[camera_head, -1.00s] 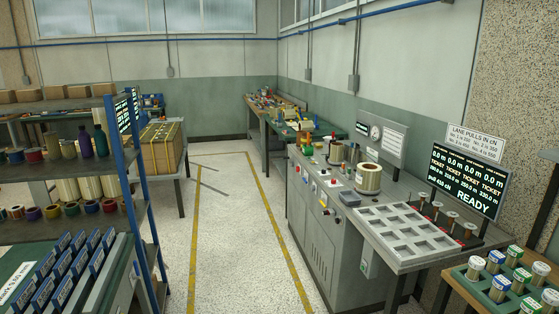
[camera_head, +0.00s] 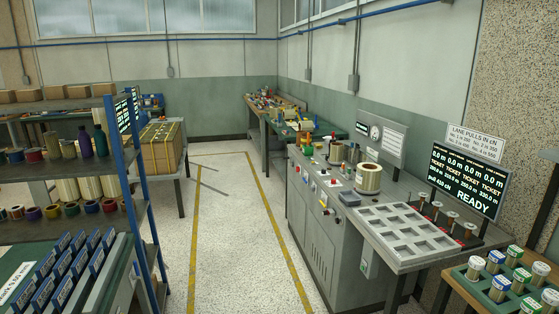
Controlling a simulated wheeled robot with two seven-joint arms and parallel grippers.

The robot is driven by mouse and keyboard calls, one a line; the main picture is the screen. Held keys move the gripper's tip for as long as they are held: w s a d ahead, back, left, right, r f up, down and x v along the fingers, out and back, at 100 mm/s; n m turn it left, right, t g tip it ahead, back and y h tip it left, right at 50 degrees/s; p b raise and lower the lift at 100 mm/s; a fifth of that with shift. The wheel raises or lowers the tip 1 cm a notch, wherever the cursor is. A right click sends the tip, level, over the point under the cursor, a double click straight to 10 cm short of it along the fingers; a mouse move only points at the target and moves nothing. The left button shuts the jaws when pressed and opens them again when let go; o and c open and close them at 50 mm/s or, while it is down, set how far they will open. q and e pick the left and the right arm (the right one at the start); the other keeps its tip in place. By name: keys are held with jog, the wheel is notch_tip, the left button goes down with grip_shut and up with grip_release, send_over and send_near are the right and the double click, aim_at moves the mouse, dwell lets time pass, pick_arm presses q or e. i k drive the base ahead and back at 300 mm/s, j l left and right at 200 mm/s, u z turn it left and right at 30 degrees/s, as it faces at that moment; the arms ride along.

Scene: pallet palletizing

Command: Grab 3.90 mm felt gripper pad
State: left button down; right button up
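I cannot pick out a 3.90 mm felt gripper pad in the head view. Several small items lie on the far green workbench (camera_head: 262,112), too small to tell apart. Neither of my grippers shows in this view.
A grey machine bench (camera_head: 318,225) with a spool (camera_head: 368,179), an empty compartment tray (camera_head: 407,229) and a READY screen (camera_head: 467,181) stands right. A rack of spools (camera_head: 474,268) is at lower right. A blue-post shelf (camera_head: 137,190) stands left. The floor aisle (camera_head: 235,240) between yellow lines is clear.

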aim_at(98, 261)
jog(key=u, duration=1.25)
